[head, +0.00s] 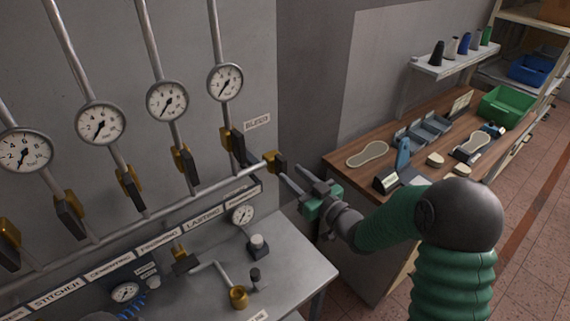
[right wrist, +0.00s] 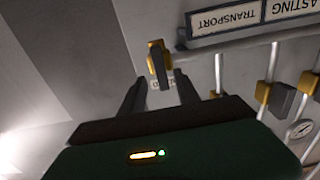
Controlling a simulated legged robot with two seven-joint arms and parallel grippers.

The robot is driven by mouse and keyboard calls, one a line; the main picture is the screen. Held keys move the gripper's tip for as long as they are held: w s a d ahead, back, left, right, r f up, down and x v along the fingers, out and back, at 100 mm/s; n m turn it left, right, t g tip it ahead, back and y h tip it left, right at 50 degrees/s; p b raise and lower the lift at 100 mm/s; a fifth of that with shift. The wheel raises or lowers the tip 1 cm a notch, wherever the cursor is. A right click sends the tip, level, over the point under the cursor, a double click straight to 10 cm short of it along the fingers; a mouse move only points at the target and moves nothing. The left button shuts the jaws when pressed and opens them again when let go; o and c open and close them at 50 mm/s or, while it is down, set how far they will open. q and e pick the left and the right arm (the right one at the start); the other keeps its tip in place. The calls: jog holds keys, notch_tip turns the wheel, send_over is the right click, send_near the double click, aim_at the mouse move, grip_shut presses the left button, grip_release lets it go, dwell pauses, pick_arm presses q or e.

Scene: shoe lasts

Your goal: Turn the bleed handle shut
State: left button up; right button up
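The bleed valve (head: 270,160) is a brass fitting at the right end of the long grey pipe, below and right of the BLEED label (head: 257,122). It also shows in the right wrist view (right wrist: 152,50), with its dark handle (right wrist: 160,67) pointing down in that picture. My right gripper (head: 291,173) is open at the valve, its fingers pointing toward the wall. In the right wrist view, the gripper's fingertips (right wrist: 160,77) stand apart, on either side of the handle's lower end. I cannot tell whether they touch it. My left gripper is not in view.
Several gauges (head: 225,83) and dark-handled brass valves (head: 183,160) line the wall to the left. A wooden workbench (head: 345,160) with shoe parts and a green bin (head: 505,106) stands to the right.

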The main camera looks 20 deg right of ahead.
aim_at(285, 168)
jog(key=x, duration=0.3)
jog(key=shift+r+p, duration=0.2)
jog(key=shift+p, duration=0.15)
jog(key=shift+w+a, duration=0.1)
jog(key=shift+w, duration=0.1)
jog(key=shift+f, duration=0.1)
grip_shut()
